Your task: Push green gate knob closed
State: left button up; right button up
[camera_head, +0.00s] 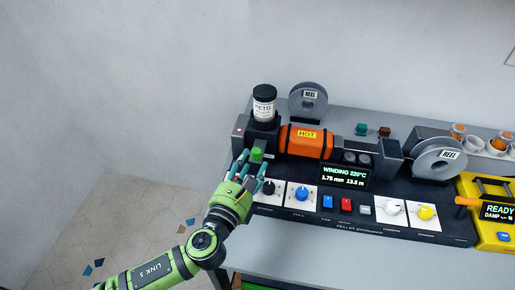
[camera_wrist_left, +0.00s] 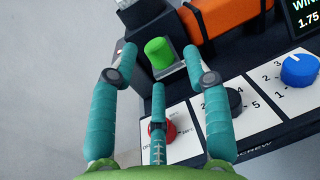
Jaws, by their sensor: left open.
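The green gate knob (camera_wrist_left: 159,53) is a short green cylinder on a grey mount at the left end of the black pellet extruder. It also shows in the head view (camera_head: 257,154), just beyond my left gripper (camera_head: 249,170). In the left wrist view my left gripper (camera_wrist_left: 168,62) is open, with its teal fingers spread to the left and right of the knob. I see no finger closed on the knob; whether one touches it I cannot tell. The third finger is nearer, over a red knob (camera_wrist_left: 162,130). My right gripper is not in view.
A black knob (camera_wrist_left: 235,101) and a blue knob (camera_wrist_left: 299,70) sit right of the fingers on white panels. The orange HOT barrel (camera_head: 306,142) is behind, right of the green knob. A black-capped PETG jar (camera_head: 264,105) stands above it. Left of the bench is open floor.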

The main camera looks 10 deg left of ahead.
aim_at(254, 158)
pick_arm(q)
jog(key=w, duration=0.3)
jog(key=shift+w+d, duration=0.3)
jog(key=shift+w, duration=0.4)
grip_shut()
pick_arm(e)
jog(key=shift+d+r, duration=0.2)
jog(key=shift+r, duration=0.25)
pick_arm(q)
jog(key=shift+w, duration=0.1)
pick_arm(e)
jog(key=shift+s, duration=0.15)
